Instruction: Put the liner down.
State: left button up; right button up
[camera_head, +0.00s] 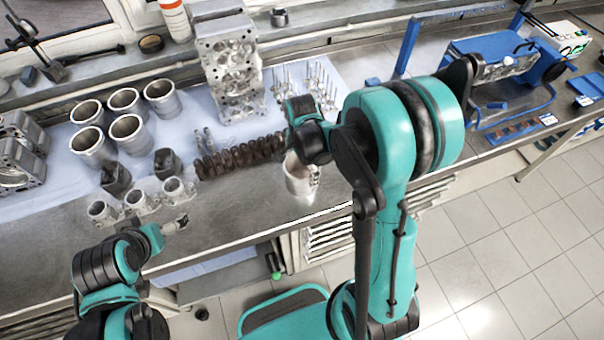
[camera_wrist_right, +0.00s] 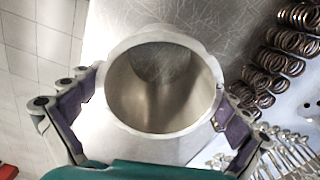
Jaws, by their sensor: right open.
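The liner (camera_head: 300,182), a pale metal cylinder, is upright at the front of the steel bench, below my right gripper (camera_head: 303,160). In the right wrist view the liner (camera_wrist_right: 118,48) shows its round rim and open bore, with metal surface visible through it. My right gripper (camera_wrist_right: 157,100) is open, one finger on each side of the liner; a gap shows at the right finger, and contact at the left one is unclear. The liner's base is partly hard to see. My left gripper (camera_head: 174,225) is low over the bench's front left, its jaws too small to read.
Several other liners (camera_head: 128,133) stand on a pale cloth at the left. A row of dark springs (camera_head: 240,156) lies just left of the liner, with valves (camera_head: 318,82) and a cylinder head (camera_head: 230,65) behind. The bench's front edge is close. Bare steel (camera_head: 225,225) lies front left.

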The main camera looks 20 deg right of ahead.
jog(key=shift+f, duration=0.3)
jog(key=shift+r, duration=0.1)
jog(key=c, duration=1.3)
